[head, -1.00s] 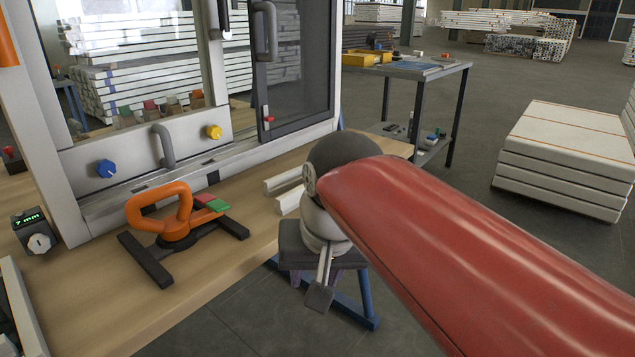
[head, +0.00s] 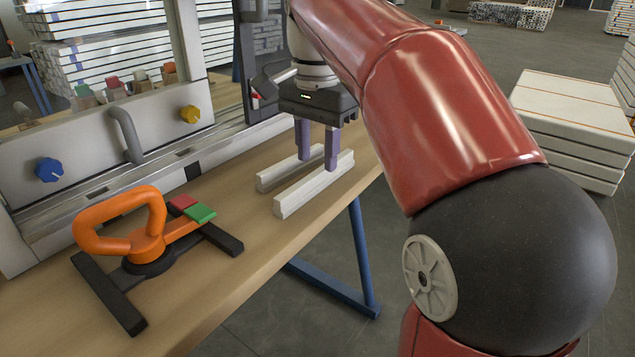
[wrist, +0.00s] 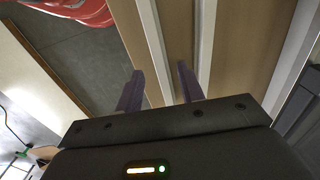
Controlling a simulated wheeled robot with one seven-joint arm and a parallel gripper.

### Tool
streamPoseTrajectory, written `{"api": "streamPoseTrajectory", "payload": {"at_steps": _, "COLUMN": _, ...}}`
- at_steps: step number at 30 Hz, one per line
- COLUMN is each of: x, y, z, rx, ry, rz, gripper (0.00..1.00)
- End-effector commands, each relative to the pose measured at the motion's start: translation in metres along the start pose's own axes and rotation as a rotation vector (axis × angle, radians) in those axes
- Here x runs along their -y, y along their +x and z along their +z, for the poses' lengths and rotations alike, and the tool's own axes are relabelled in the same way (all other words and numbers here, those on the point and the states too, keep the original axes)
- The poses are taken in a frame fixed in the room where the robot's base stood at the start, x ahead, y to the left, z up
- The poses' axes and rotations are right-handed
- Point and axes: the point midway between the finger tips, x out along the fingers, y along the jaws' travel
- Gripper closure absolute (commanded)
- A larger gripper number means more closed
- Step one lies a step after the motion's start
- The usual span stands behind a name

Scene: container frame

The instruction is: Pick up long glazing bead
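Two white glazing beads lie roughly parallel on the wooden bench. The front bead (head: 305,192), near the bench's edge, looks the longer; the back bead (head: 276,178) lies nearer the window frame. My gripper (head: 318,165) is open and points down over the beads, its purple fingers apart. In the wrist view, the front bead (wrist: 153,42) runs between the lines of the two fingers (wrist: 160,68), and the back bead (wrist: 206,40) lies outside the right finger. Nothing is gripped. I cannot tell exactly how far the fingertips are above the bench.
An orange suction lifter (head: 147,245) on black bars stands on the bench (head: 225,265), with red and green pads (head: 200,213) beside its handle. The window frame (head: 160,165) rises behind. Blue legs (head: 362,255) are below the bench edge. White stacked panels (head: 570,125) stand at right.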

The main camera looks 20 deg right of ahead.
Motion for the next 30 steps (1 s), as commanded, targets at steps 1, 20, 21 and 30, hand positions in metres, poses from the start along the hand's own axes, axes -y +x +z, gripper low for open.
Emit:
{"api": "streamPoseTrajectory", "payload": {"at_steps": 1, "x": 0.0, "y": 0.01, "z": -0.003, "rx": 0.001, "ry": 0.002, "rz": 0.002, "gripper": 0.62}}
{"api": "streamPoseTrajectory", "payload": {"at_steps": 20, "x": 0.0, "y": 0.03, "z": -0.003, "rx": -0.001, "ry": -0.002, "rz": -0.002, "gripper": 0.87}}
{"api": "streamPoseTrajectory", "payload": {"at_steps": 21, "x": 0.0, "y": 0.03, "z": -0.003, "rx": -0.001, "ry": -0.002, "rz": -0.002, "gripper": 0.92}}
{"api": "streamPoseTrajectory", "payload": {"at_steps": 30, "x": 0.0, "y": 0.03, "z": -0.003, "rx": -0.002, "ry": -0.002, "rz": -0.002, "gripper": 1.0}}
